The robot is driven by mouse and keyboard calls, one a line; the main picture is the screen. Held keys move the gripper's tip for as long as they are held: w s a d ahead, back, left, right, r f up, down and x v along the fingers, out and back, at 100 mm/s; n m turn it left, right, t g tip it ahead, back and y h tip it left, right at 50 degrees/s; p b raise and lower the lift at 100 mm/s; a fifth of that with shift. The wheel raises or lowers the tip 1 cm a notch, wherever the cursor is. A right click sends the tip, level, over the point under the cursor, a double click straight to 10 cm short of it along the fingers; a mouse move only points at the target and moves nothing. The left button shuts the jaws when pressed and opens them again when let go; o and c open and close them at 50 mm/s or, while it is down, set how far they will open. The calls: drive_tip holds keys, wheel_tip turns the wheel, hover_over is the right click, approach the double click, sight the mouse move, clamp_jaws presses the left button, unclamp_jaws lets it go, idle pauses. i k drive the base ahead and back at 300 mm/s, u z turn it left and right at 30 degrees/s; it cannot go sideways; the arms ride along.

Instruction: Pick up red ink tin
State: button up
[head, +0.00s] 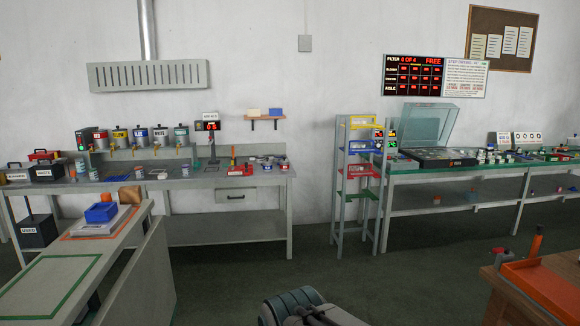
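A row of large ink cans stands on a raised shelf at the back left bench, with taps below. The leftmost can (101,138) has a red band. Several small tins stand on the bench top below: one tin (139,171) at the left, one tin (186,170) in the middle, and one tin (283,163) at the right end, which looks reddish. They are too small for me to tell which is the red ink tin. A dark grey part of my arm shows at the bottom centre; my gripper's fingers are not in view.
The back left bench (225,182) has a red tray (240,169) on it. A side table with a green outline (55,285) stands at front left. A rack with coloured shelves (358,172) stands at centre right. A wooden table (515,305) is at bottom right. The middle floor is clear.

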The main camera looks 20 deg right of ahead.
sight(283, 167)
drive_tip(key=z, duration=0.75)
drive_tip(key=i, duration=2.95)
drive_tip(key=u, duration=0.2)
